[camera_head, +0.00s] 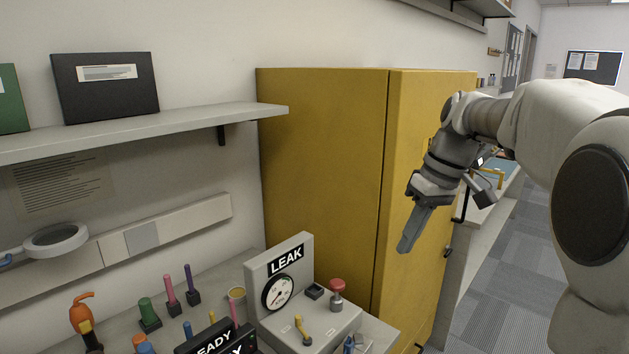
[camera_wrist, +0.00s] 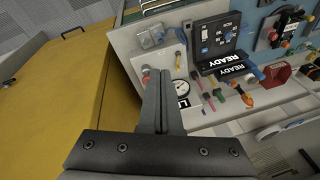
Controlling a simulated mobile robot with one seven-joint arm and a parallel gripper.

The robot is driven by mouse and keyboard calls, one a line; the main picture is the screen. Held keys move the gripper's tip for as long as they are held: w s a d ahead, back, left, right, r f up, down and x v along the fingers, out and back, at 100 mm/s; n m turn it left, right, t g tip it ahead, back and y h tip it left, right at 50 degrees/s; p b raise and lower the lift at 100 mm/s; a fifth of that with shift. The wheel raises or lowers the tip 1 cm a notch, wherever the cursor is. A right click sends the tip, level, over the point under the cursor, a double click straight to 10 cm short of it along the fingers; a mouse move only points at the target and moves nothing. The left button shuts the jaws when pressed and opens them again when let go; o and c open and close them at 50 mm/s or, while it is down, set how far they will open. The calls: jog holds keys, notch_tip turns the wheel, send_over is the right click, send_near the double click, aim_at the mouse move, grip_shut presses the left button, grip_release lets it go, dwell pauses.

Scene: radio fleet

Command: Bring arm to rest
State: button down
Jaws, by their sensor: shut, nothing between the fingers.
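My gripper (camera_head: 411,243) is shut and empty, pointing down in front of the yellow cabinet (camera_head: 325,170). It hangs above and to the right of the leak tester (camera_head: 344,323), apart from it. In the wrist view my gripper (camera_wrist: 160,75) shows its fingers pressed together, with the leak tester's gauge (camera_wrist: 181,87) just right of them. My arm reaches in from the right edge of the head view. The fingers touch nothing that I can see.
The workbench (camera_head: 220,291) holds several coloured tools and black READY signs (camera_head: 215,340). A shelf (camera_head: 190,122) with a black binder (camera_head: 105,87) is above at left. The yellow cabinet stands close behind my gripper. Carpeted floor (camera_head: 500,270) is open at right.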

jog(key=s+a+f+m+t+h+p, duration=0.1)
jog(key=s+m+t+p, duration=0.1)
jog(key=s, duration=0.9)
jog(key=s+a+m+t+h+p, duration=0.1)
jog(key=s+m+t+h, duration=0.1)
jog(key=s, duration=1)
jog(key=shift+a+f+m+t+p, duration=0.25)
jog(key=shift+f+m+t+p, duration=0.1)
jog(key=shift+m, duration=0.55)
